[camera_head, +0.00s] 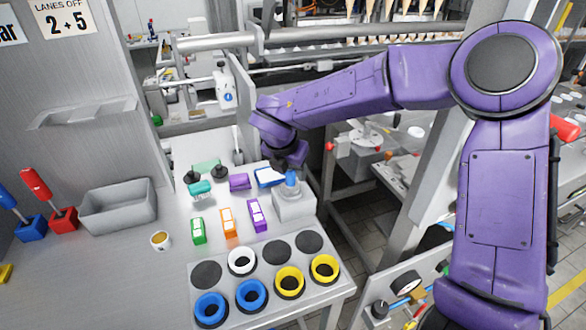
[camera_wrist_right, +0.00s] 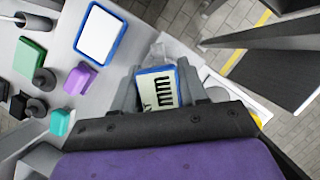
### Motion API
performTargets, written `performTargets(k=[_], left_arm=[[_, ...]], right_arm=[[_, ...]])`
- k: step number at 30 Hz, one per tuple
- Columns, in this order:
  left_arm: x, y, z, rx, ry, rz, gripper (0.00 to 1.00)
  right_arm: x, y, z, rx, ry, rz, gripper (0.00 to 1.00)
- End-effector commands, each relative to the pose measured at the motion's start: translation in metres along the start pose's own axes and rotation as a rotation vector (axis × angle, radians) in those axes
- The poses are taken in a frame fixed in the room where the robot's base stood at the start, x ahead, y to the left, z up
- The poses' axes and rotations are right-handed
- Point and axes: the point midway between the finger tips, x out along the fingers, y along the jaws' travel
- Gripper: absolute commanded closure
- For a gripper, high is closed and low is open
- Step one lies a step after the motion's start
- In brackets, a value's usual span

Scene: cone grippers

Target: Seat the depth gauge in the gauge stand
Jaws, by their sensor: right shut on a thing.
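My right gripper (camera_head: 291,168) points down over the gauge stand (camera_head: 292,204), a pale grey block at the table's right edge. It is shut on the depth gauge (camera_head: 291,180), whose blue body shows just above the stand's top. In the right wrist view the gauge (camera_wrist_right: 160,92) has a white face marked "mm" and blue edges, and it sits between the two grey fingers of the right gripper (camera_wrist_right: 166,88). I cannot tell whether the gauge is in the stand or just above it. My left gripper is not in view.
A blue-framed white panel (camera_head: 268,177) lies just left of the stand, with a purple block (camera_head: 239,182) and a teal piece (camera_head: 200,188) further left. Small green (camera_head: 198,231), orange and purple cases lie in front. Several ring holders (camera_head: 242,261) fill the front.

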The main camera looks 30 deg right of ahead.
Motion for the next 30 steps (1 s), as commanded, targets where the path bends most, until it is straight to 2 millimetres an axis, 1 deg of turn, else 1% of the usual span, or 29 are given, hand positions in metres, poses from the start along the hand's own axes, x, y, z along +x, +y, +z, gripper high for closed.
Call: performTargets(k=[9, 10, 12, 20, 23, 26, 30], left_arm=[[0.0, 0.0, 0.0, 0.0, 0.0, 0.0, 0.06], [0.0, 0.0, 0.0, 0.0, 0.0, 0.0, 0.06], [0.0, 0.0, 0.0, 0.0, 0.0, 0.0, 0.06], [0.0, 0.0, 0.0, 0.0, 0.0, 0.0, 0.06], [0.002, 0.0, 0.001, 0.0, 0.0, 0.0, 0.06], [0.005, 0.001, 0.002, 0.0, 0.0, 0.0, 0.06], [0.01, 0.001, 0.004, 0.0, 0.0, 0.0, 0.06]], right_arm=[[0.0, 0.0, -0.001, 0.0, 0.004, -0.001, 1.0], [0.0, 0.0, -0.001, 0.0, 0.004, -0.001, 0.48], [0.0, 0.0, -0.001, 0.0, 0.004, -0.001, 0.28], [0.0, -0.001, -0.001, 0.0, 0.003, -0.002, 0.28], [-0.007, 0.0, -0.001, 0.001, 0.001, 0.001, 0.28], [-0.026, 0.0, -0.001, 0.002, 0.001, 0.003, 0.28], [-0.061, 0.0, -0.001, 0.001, -0.001, 0.004, 0.28]])
